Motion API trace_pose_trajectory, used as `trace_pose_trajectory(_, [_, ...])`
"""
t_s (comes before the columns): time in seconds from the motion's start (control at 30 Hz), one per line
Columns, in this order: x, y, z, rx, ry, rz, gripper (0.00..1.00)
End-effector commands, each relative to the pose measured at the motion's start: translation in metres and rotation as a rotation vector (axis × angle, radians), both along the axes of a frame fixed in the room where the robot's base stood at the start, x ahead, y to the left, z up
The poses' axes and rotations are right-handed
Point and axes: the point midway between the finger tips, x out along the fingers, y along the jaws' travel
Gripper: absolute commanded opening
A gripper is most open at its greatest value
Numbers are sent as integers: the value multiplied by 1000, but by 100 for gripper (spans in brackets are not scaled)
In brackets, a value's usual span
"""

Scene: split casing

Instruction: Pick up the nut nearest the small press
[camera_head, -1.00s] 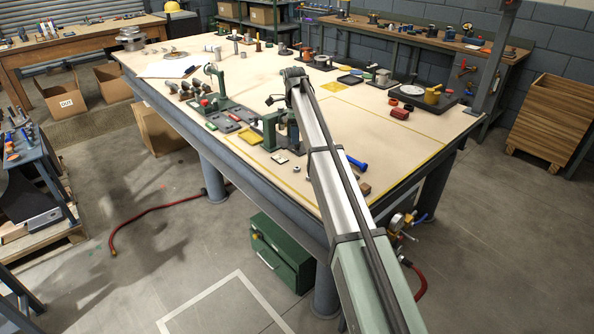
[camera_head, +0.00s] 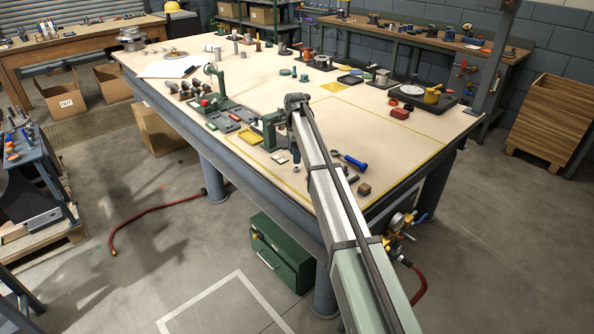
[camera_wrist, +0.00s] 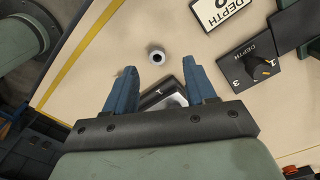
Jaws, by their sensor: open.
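A small round nut (camera_wrist: 156,55) with a dark hole lies on the pale bench top in the wrist view, just beyond my fingertips. In the head view a small grey piece that looks like it (camera_head: 296,169) lies near the bench's front edge. My gripper (camera_wrist: 162,76) is open, with blue fingers spread and nothing held. The nut is ahead of the gap, apart from both fingers. A dark block with a silvery part (camera_wrist: 172,97) shows between the fingers, partly hidden by the gripper.
A dark block marked DEPTH (camera_wrist: 257,66) and a white DEPTH label (camera_wrist: 216,10) lie to the right. A yellow line (camera_wrist: 80,50) crosses the bench at left. A blue-handled tool (camera_head: 352,161) and a brown block (camera_head: 364,188) lie right of my arm.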

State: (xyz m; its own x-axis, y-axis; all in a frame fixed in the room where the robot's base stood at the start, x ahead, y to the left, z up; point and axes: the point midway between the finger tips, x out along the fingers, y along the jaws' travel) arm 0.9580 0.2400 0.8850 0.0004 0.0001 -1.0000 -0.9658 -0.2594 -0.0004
Motion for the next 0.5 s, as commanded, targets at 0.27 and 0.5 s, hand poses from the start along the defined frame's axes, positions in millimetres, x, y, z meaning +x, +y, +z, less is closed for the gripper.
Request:
trace_pose_trajectory(0.27, [-4, -2, -23, -1, 2, 0, 55])
trace_pose_trajectory(0.5, [-5, -3, -50, 0, 1, 0, 55])
